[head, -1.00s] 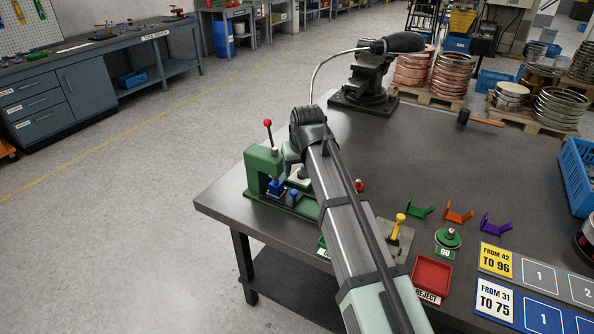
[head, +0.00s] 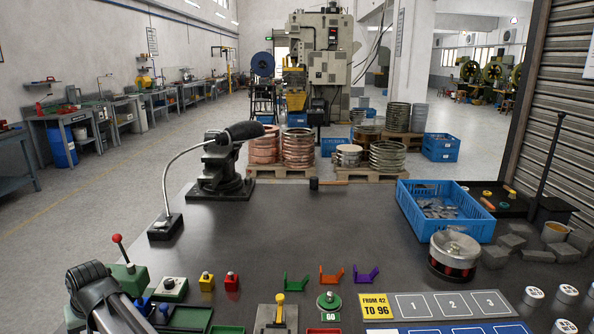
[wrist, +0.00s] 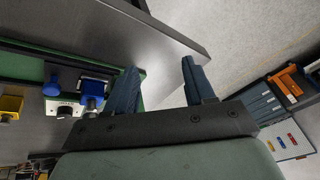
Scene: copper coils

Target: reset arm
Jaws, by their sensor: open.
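My gripper (wrist: 160,78) shows in the wrist view with its two dark fingers spread apart and nothing between them. It hangs beside the corner of the dark table (wrist: 178,35), with the grey floor beyond. In the head view my arm comes in at the lower left, in front of the green press (head: 128,278) with its red-knobbed lever. The fingers do not show in the head view.
A green holder (head: 296,282), an orange holder (head: 331,275) and a purple holder (head: 366,274) sit mid-table. A blue crate (head: 409,212) of metal parts and a round metal pot (head: 454,256) stand right. The table's middle is clear.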

